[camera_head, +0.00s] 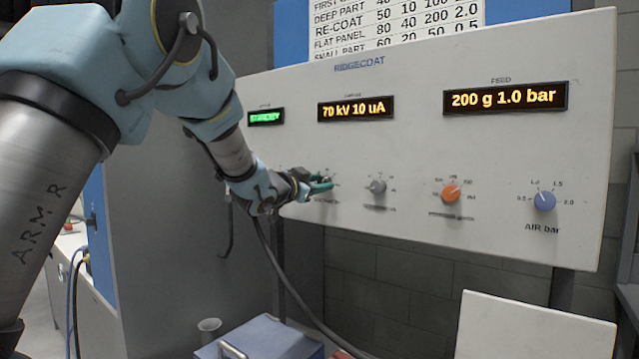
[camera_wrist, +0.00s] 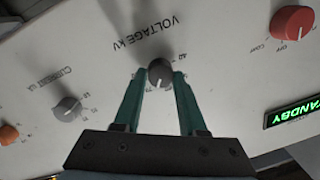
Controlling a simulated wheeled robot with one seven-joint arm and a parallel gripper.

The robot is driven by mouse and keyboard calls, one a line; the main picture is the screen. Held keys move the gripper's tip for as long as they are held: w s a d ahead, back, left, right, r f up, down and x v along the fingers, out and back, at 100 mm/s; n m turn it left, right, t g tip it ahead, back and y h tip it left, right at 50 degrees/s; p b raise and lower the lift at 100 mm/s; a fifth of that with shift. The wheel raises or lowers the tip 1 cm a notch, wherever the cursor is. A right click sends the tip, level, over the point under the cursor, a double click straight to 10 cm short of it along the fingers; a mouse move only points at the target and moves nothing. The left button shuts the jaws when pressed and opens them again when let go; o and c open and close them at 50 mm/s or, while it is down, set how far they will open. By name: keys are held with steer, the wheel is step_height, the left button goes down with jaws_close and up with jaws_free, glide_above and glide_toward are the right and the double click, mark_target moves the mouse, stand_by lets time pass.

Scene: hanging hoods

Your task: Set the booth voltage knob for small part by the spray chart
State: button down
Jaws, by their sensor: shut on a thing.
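The dark grey voltage knob (camera_wrist: 160,72), labelled VOLTAGE kV, sits between my fingertips in the wrist view. My gripper (camera_wrist: 159,82) is shut on it, one green finger on each side. In the head view my gripper (camera_head: 320,185) reaches the panel and mostly hides this knob. The spray chart (camera_head: 395,28) at the top has a small part row reading 60, 20, 50, 0.5; its header is cut off. The middle display (camera_head: 355,108) reads 70 kV 10 uA.
A grey current knob (camera_head: 377,186) is just right of my gripper, then an orange knob (camera_head: 451,193) and a blue air knob (camera_head: 545,201). A red knob (camera_wrist: 293,22) shows in the wrist view. The feed display (camera_head: 505,98) reads 200 g 1.0 bar; the green display (camera_head: 266,117) reads STANDBY.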

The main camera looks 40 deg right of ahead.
steer(key=n+p, duration=0.1)
steer(key=n, duration=0.3)
steer(key=shift+w+r+p, duration=0.1)
steer(key=shift+r+p, duration=0.05)
steer(key=shift+p, duration=0.15)
steer(key=shift+n+g+p, duration=0.3)
steer(key=shift+n+p, duration=0.45)
steer(key=shift+n, duration=0.85)
steer(key=shift+c, duration=2.3)
jaws_free()
steer(key=b+v, duration=0.3)
steer(key=v, duration=0.8)
steer(key=shift+d, duration=0.1)
